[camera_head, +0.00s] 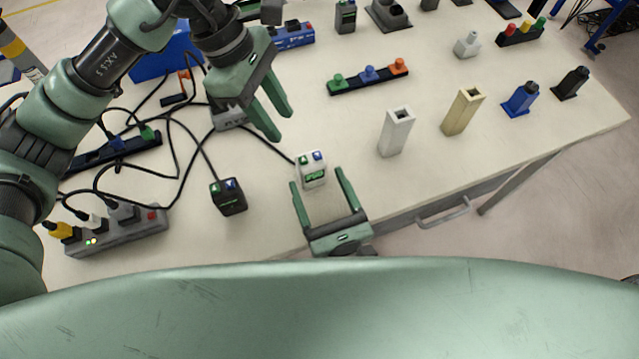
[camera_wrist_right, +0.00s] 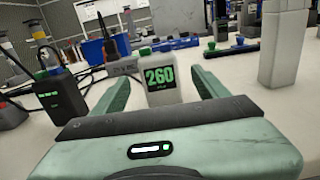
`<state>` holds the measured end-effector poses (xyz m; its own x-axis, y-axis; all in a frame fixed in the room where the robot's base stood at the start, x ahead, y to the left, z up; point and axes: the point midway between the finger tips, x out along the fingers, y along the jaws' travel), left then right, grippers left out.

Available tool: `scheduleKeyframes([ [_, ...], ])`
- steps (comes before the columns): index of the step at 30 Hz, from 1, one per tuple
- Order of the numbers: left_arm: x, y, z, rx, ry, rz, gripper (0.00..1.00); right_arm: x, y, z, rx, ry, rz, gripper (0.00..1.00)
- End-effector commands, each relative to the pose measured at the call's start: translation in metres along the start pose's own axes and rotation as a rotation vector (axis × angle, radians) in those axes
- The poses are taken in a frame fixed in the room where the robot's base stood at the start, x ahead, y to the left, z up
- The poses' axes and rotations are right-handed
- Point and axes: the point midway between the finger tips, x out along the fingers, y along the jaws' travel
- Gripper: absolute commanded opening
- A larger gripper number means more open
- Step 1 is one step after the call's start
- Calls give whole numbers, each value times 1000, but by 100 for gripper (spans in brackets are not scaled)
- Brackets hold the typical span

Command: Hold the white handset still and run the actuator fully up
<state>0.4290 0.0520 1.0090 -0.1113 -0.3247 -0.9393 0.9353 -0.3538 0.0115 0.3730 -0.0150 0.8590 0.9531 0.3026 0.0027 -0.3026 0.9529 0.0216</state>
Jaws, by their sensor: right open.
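The white handset (camera_head: 312,170) stands upright near the table's front edge, with a green and a blue button on top. In the right wrist view the white handset (camera_wrist_right: 162,80) shows a green 260 on its face. My right gripper (camera_head: 318,178) is open, its fingers pointing at the handset, one towards each side; I cannot tell that they touch it. A cable runs from the handset towards a grey device (camera_head: 228,118), partly hidden by my left gripper (camera_head: 282,127). My left gripper is open and empty above the table. I cannot tell which thing is the actuator.
A black handset (camera_head: 229,196) with similar buttons stands to the left. A power strip (camera_head: 115,232) and loose black cables cover the left side. White (camera_head: 395,132) and cream (camera_head: 462,112) blocks stand to the right. A button bar (camera_head: 368,80) lies behind.

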Motion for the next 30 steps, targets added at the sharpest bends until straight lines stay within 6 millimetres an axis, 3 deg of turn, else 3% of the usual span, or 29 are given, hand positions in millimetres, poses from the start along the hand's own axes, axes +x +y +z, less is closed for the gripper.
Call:
scheduleKeyframes([
  [16,0,0,0,0,0,0,36,71,0,0,-21,1,5,75],
  [28,0,0,0,0,0,0,36,80,0,-1,-23,2,7,75],
  [29,0,0,0,0,0,0,36,80,0,-1,-23,2,7,72],
  [30,0,0,0,0,0,0,36,80,0,-1,-23,2,7,61],
])
